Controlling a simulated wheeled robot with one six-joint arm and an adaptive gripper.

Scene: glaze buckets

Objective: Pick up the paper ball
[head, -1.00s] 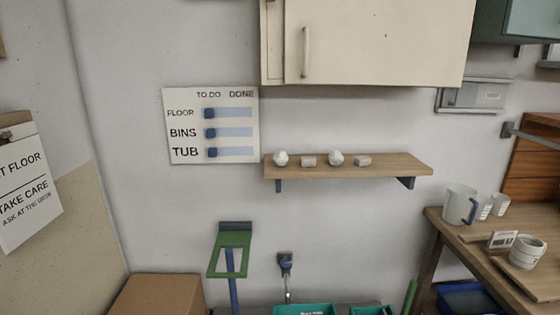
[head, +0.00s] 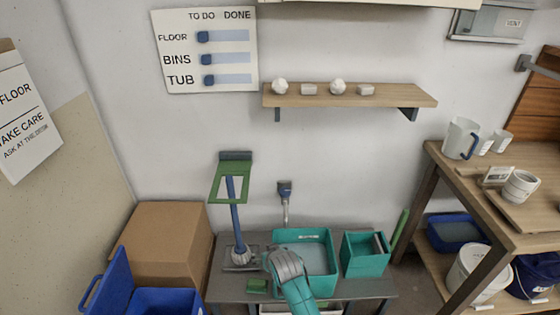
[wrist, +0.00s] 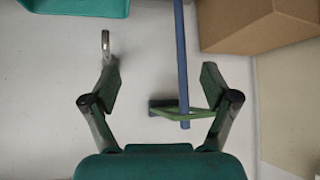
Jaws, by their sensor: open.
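Two rounded, crumpled-looking white balls sit on the wooden wall shelf (head: 420,96) in the head view: a left ball (head: 280,86) and a right ball (head: 337,86). Both look like paper balls; I cannot tell them apart at this size. My gripper (wrist: 160,88) is open and empty in the wrist view, with wall and floor-tool parts beyond its fingers. No ball shows in the wrist view. In the head view my arm rises at the bottom centre, below the shelf and apart from the balls; its fingers are not clear there.
Small pale blocks, one between the balls (head: 308,90) and one at right (head: 365,90), share the shelf. Below stand a green-framed tool (head: 230,183), a teal tub (head: 330,240), a smaller teal bin (head: 366,262) and a cardboard box (head: 170,225). Wall between shelf and tub is mostly clear.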

